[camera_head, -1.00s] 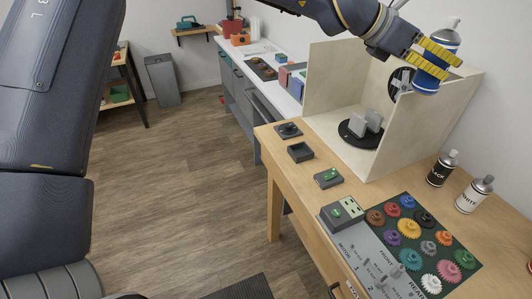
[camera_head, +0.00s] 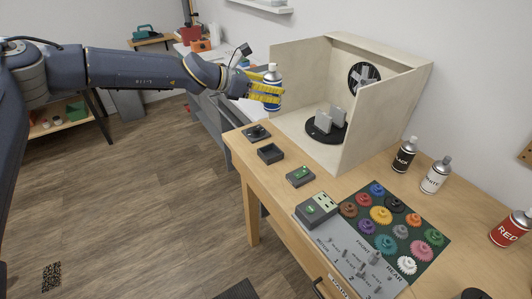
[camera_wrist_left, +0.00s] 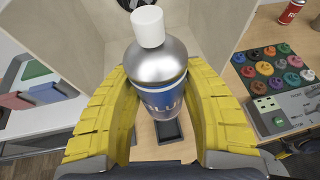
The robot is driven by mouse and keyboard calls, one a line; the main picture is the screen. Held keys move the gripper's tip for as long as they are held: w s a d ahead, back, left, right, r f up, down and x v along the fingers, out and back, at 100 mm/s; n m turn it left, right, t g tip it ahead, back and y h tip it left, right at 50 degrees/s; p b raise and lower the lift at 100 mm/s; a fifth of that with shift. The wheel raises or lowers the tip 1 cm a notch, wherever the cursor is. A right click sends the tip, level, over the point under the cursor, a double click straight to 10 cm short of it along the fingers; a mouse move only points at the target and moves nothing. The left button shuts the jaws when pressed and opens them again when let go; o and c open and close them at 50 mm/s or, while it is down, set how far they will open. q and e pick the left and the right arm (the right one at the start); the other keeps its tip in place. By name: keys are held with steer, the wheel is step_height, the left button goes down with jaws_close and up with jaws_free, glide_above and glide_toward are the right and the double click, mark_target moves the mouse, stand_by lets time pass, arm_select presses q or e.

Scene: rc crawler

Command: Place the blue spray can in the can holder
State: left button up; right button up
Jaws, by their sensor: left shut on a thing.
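The blue spray can (camera_head: 272,76), with a white cap and silver shoulder, is held upright in my left gripper (camera_head: 268,93). In the left wrist view, the two yellow fingers close on both sides of the can (camera_wrist_left: 157,68), whose blue label is partly covered. The can is in the air near the table's left end, left of the plywood booth. A dark square open box (camera_head: 270,153), which looks like the can holder, sits on the table below and in front of the can. In the wrist view it shows partly behind the can. My right gripper is not seen.
The plywood booth (camera_head: 389,105) holds a black turntable (camera_head: 325,130) with grey parts. Small dark fixtures (camera_head: 300,176) line the table's left edge. A gear mat (camera_head: 437,258) lies in front. Black (camera_head: 404,157), white (camera_head: 435,178) and red (camera_head: 510,228) cans stand at right.

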arm_select(q)
step_height(320, 180, down, 20)
steer(key=shift+a+r, duration=0.1)
steer(key=shift+r, duration=0.05)
stand_by(0.6)
steer(key=o, duration=1.3)
steer(key=shift+f, duration=0.2)
steer(key=shift+r, duration=0.2)
steer(key=v, duration=1.2)
steer(key=shift+f, duration=0.1)
